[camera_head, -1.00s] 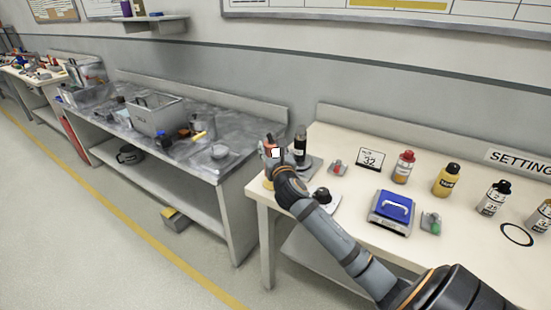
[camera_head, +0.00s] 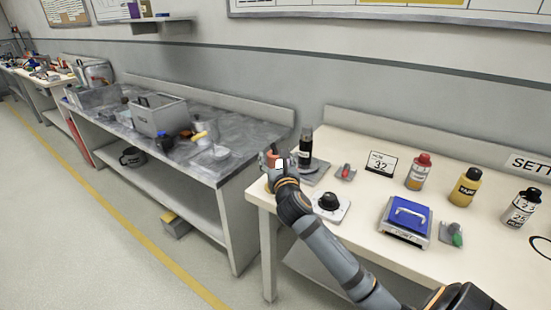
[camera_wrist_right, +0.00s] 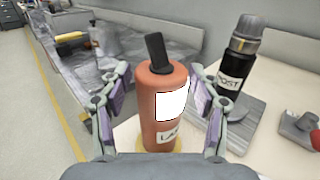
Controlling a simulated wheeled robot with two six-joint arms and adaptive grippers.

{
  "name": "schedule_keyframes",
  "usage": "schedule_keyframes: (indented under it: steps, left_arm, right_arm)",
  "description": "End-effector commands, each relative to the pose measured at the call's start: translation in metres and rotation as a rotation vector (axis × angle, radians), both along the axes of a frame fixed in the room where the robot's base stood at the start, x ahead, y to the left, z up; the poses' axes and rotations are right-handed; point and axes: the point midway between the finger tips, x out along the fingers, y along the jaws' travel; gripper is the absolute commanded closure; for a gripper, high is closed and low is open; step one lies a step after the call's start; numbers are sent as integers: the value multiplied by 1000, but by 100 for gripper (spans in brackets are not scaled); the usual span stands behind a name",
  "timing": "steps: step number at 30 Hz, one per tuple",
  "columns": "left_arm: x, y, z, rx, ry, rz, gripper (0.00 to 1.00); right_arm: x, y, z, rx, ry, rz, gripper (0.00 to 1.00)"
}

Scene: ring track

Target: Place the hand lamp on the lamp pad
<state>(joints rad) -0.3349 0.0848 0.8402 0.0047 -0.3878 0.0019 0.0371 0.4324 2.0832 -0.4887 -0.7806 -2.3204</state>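The hand lamp (camera_wrist_right: 160,105) is an orange-red cylinder with a black top and a white label, upright in the right wrist view. In the head view it shows small (camera_head: 270,160) at the left end of the cream table. A yellow round patch (camera_wrist_right: 160,146), which looks like the lamp pad, shows under the lamp. Whether the lamp touches it is hidden. My left gripper is not in view.
A black POST bottle (camera_wrist_right: 232,75) stands on a grey plate close to the right of the lamp. A black knob (camera_head: 327,202), a blue-topped device (camera_head: 405,216) and several bottles stand farther right. A grey bench (camera_head: 225,165) stands left across a gap.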

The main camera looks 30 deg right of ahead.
Motion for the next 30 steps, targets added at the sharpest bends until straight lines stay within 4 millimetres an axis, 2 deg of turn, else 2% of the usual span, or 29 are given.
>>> schedule_keyframes:
  steps: [11, 14, 24, 30]
  left_arm:
    - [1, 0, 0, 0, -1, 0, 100]
    - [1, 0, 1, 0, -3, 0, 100]
    - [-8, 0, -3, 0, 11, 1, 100]
    - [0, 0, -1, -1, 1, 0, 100]
  right_arm:
    - [-2, 1, 3, -1, 0, 0, 31]
    - [-16, 7, 2, -3, 1, 1, 31]
    - [-90, 37, 1, 3, 2, 1, 31]
    - [-110, 45, 2, 1, 1, 0, 31]
